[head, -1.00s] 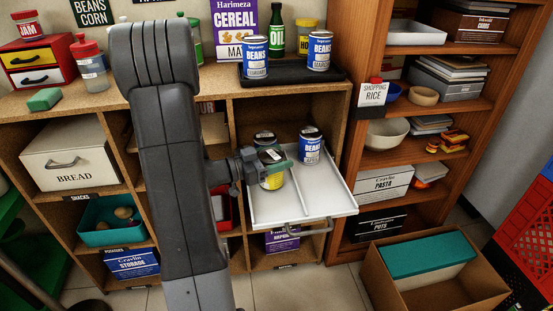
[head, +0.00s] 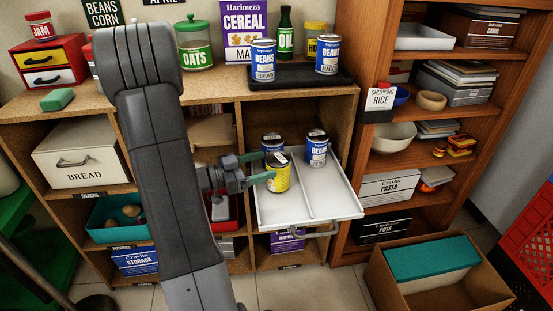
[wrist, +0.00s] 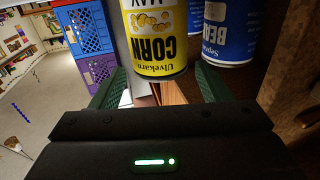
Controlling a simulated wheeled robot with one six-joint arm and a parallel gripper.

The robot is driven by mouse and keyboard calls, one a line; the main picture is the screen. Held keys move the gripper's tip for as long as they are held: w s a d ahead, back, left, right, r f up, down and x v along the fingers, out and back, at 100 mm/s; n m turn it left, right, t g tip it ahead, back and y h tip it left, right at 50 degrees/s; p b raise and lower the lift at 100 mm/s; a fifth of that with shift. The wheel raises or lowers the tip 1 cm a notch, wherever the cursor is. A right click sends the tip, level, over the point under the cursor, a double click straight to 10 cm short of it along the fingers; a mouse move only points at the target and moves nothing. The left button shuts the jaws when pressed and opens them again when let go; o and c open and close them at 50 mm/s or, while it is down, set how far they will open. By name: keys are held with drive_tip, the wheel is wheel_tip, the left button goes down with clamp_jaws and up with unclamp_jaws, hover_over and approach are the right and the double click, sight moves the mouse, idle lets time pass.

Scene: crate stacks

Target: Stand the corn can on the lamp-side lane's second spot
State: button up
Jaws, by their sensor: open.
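The corn can (head: 277,178), yellow with a silver and white label top, stands upright in the left lane of the pulled-out white tray (head: 335,206). A blue can (head: 271,143) stands right behind it in that lane. A blue beans can (head: 316,148) stands at the back of the right lane. My gripper (head: 262,168) is open at the corn can's left, its green fingers pointing toward it. In the wrist view the corn can (wrist: 158,42) appears upside down between and beyond the fingertips, apparently free of them. No lamp is in view.
A low divider (head: 305,190) splits the tray; the front of the right lane is clear. Two beans cans (head: 264,60) stand on a black tray on the counter above. An open cardboard box (head: 398,285) stands on the floor at right.

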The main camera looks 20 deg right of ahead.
drive_tip(key=a, duration=0.5)
drive_tip(key=shift+a+p, duration=0.1)
drive_tip(key=shift+p, duration=0.25)
idle(0.9)
